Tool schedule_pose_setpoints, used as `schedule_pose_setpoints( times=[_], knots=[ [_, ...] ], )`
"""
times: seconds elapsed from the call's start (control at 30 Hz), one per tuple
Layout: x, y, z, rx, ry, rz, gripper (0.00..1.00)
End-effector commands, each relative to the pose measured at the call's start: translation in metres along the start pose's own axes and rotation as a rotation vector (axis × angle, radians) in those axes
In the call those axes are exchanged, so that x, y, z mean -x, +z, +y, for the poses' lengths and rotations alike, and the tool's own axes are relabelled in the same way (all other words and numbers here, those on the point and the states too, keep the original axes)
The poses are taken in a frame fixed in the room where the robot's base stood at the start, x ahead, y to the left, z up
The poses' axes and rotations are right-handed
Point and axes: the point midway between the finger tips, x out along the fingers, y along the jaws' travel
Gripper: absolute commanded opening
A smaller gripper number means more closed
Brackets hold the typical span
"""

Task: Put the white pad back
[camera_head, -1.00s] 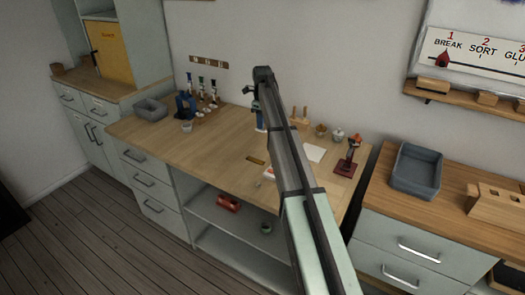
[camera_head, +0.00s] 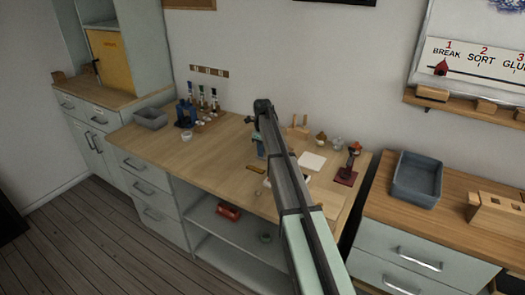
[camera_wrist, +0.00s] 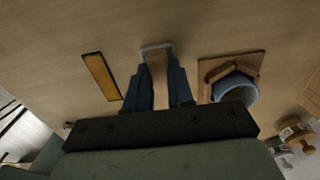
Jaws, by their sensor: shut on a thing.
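My gripper (camera_wrist: 160,88) is shut on a wooden handle with a pale, whitish pad (camera_wrist: 157,47) at its far end. The held pad appears just above the wooden worktop; whether it touches the wood I cannot tell. In the head view my gripper (camera_head: 261,150) is mostly hidden behind my arm, and the held pad cannot be made out. A flat white square (camera_head: 312,161) lies on the worktop (camera_head: 222,150) to the right of my arm.
A brass-coloured strip (camera_wrist: 102,76) lies left of the held pad. A blue-grey cup (camera_wrist: 236,88) on a wooden base stands close on the right. Small jars (camera_wrist: 296,134) are at lower right. A red-based stand (camera_head: 347,172) is near the worktop's right end. The worktop's left middle is clear.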

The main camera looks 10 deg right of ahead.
Motion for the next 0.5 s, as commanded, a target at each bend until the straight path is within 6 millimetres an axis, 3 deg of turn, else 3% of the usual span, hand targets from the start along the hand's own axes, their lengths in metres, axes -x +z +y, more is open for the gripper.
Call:
schedule_pose_setpoints(
  times=[0.4, 0.43, 0.5],
  knots=[
    [-0.0055, -0.0001, 0.0001, 0.000, 0.000, 0.000, 0.00],
    [-0.0054, -0.0001, 0.0000, 0.000, 0.000, 0.000, 0.24],
    [-0.0052, 0.0000, 0.0000, 0.000, 0.000, 0.000, 0.31]
  ],
)
